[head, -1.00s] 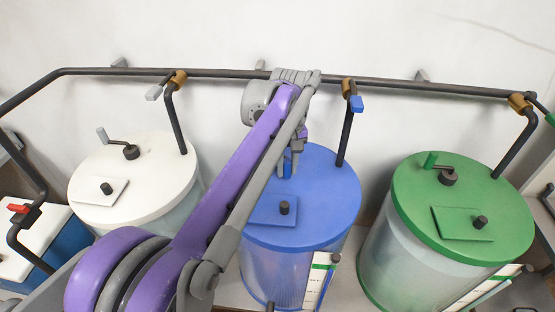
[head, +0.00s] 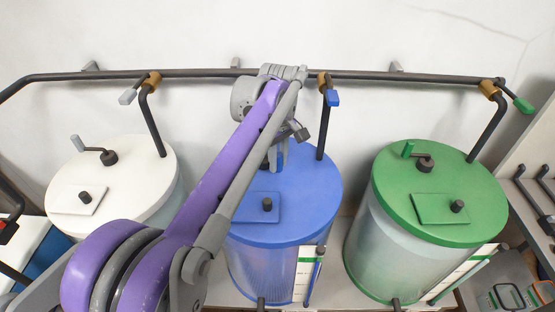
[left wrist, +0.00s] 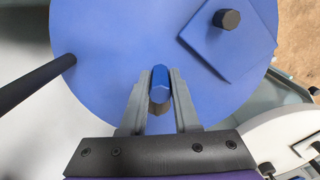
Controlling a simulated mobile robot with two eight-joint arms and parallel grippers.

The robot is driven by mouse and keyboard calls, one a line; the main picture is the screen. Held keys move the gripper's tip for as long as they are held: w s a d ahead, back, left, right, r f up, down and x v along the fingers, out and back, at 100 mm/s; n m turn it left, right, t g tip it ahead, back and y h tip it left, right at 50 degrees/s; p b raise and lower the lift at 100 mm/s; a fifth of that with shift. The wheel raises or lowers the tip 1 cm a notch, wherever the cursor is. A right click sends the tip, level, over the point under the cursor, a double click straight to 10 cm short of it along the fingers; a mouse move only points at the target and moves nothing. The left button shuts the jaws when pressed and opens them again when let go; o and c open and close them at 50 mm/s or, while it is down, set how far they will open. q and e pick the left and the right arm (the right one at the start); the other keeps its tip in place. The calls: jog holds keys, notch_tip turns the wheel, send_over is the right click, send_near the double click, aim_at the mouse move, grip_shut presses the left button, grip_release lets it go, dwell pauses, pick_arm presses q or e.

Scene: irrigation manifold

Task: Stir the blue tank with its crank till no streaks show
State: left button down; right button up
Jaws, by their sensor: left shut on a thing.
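The blue tank (head: 325,195) stands in the middle of the head view, with a round blue lid and a see-through wall (head: 262,275) showing blue with faint vertical streaks. My left gripper (head: 277,158) is over the back part of the lid. In the left wrist view, my left gripper (left wrist: 160,78) is shut on the blue crank handle (left wrist: 160,76), which stands up between the two fingers above the blue lid (left wrist: 110,40). My arm and gripper hide the crank in the head view. My right gripper is in neither view.
A white tank (head: 135,160) stands left and a green tank (head: 385,190) right, each with its own crank. A dark pipe (head: 400,78) with valves runs along the wall behind. The blue-handled valve (head: 332,98) and its downpipe (head: 323,130) are close right of my gripper.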

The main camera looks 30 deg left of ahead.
pick_arm(q)
jog(key=c, duration=0.6)
grip_release()
jog(key=shift+c, duration=0.2)
jog(key=shift+r, duration=0.1)
notch_tip(320, 180, up, 11)
jog(key=shift+f+p, duration=0.2)
jog(key=shift+p, duration=0.3)
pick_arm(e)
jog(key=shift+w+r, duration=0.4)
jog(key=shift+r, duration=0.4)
